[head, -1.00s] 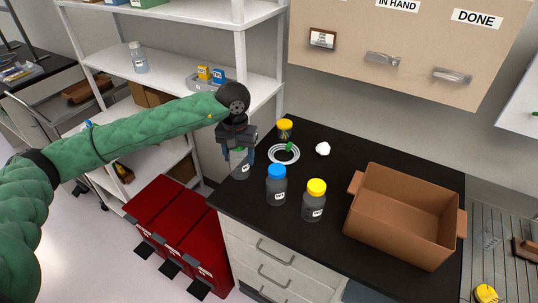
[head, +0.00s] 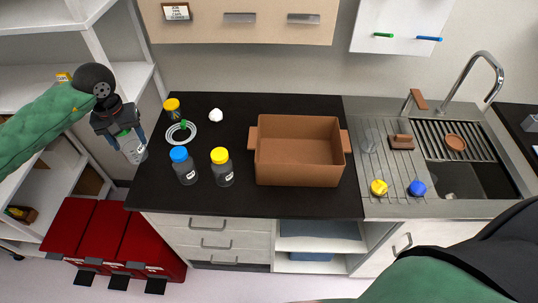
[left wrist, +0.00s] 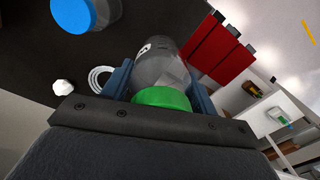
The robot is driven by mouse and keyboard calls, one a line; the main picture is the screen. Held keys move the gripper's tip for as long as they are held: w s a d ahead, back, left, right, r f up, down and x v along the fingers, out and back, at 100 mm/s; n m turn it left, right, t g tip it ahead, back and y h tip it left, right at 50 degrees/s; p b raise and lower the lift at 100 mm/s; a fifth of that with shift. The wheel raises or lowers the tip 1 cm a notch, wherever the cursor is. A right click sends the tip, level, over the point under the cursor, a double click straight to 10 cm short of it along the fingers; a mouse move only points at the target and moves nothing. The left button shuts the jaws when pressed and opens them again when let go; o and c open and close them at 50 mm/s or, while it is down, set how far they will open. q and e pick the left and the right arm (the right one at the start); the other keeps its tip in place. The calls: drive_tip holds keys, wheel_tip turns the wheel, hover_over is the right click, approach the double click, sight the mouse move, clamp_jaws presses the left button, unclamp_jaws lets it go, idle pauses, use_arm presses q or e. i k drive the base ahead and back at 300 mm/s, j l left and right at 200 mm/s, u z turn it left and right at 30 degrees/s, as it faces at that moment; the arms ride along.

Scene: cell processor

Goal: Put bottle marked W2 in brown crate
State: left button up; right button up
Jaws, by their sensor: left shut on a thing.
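My left gripper (head: 124,134) is shut on a clear bottle with a green cap (head: 133,151), left of the black counter's edge. In the left wrist view the green cap (left wrist: 162,98) sits between the fingers. A small white label shows on the bottle, but I cannot read it. The brown crate (head: 298,174) stands on the counter, well to the right of the held bottle, and looks empty. A blue-capped bottle (head: 184,172) and a yellow-capped bottle (head: 222,174) stand between them, with labels too small to read. My right gripper is out of view.
A white ring (head: 181,133), a small yellow-capped jar (head: 172,109) and a white lump (head: 216,115) are at the counter's back left. Red bins (head: 110,238) stand below the held bottle. A sink (head: 465,175) is at right, with yellow and blue items beside it.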

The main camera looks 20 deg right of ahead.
sight(317, 160)
drive_tip(key=j+z, duration=0.15)
drive_tip(key=z, duration=0.3)
drive_tip(key=j+z, duration=0.1)
drive_tip(key=z, duration=0.35)
drive_tip(key=j+z, duration=0.15)
drive_tip(key=z, duration=0.3)
drive_tip(key=k+j+z, duration=0.1)
drive_tip(key=z, duration=0.35)
